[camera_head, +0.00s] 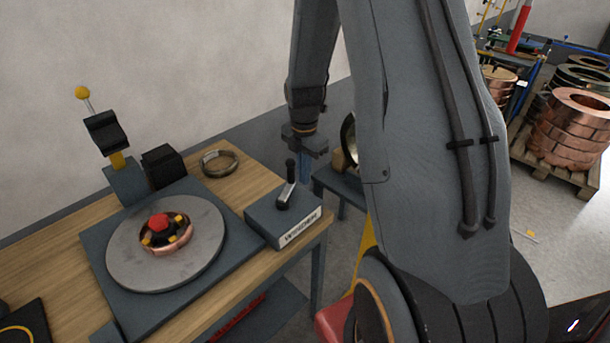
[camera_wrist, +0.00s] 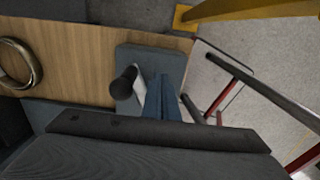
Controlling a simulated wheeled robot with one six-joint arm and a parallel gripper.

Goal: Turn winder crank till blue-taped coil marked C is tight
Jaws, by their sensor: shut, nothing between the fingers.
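The winder box (camera_head: 262,222), with a label on its front, sits at the table's right end. Its crank (camera_head: 285,194) has an upright black handle (camera_head: 290,168), which also shows in the wrist view (camera_wrist: 123,84). A copper coil (camera_head: 178,245) lies around a red hub on the grey round plate (camera_head: 125,250). I cannot make out blue tape or a letter C on it. My gripper (camera_head: 304,176) points down just right of and behind the handle. In the wrist view its blue fingers (camera_wrist: 162,85) are together, empty, and apart from the handle.
A loose ring coil (camera_head: 220,163) lies on the wooden table (camera_head: 250,165) behind the winder; it shows in the wrist view (camera_wrist: 33,72). A post with a yellow ball (camera_head: 82,92) and a black block (camera_head: 164,166) stand behind the plate. Copper coils (camera_head: 572,135) sit on a pallet at far right.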

